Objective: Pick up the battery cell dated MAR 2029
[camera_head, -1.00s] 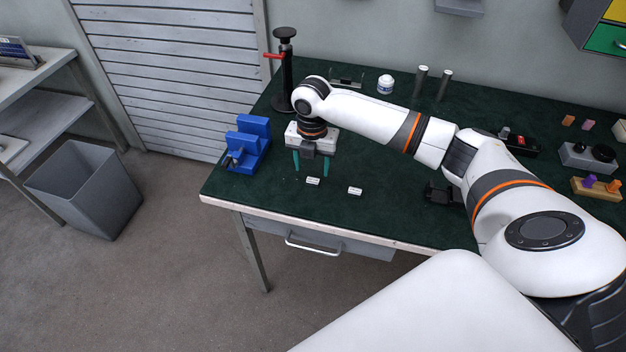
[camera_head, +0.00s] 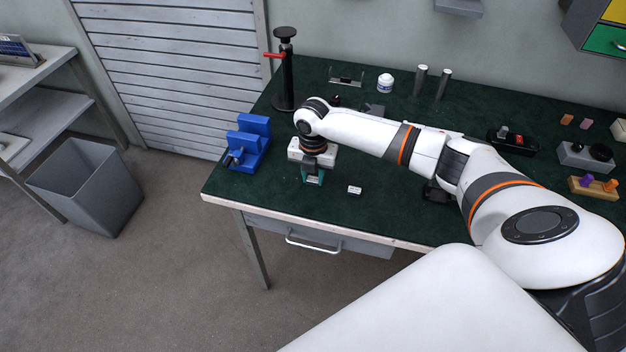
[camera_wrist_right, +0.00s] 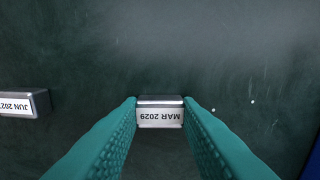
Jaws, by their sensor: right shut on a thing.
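The battery cell marked MAR 2029 (camera_wrist_right: 160,112) is between the teal fingers of my right gripper (camera_wrist_right: 160,115) in the right wrist view, its label upside down. In the head view my right gripper (camera_head: 313,179) is down at the green bench top, shut on this cell, which the fingers mostly hide. Whether the cell touches the bench is hard to tell. A second cell (camera_head: 355,190) lies apart, to the right of the gripper. In the right wrist view that cell (camera_wrist_right: 18,104) is at the left edge, its label reading JUN and a partly cut-off year. My left gripper is not in view.
A blue vise-like fixture (camera_head: 248,145) stands left of the gripper, and a black post with a red handle (camera_head: 285,75) behind it. A white jar (camera_head: 385,84) and two metal cylinders (camera_head: 432,82) stand at the back. The bench's front edge (camera_head: 300,222) is close by.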

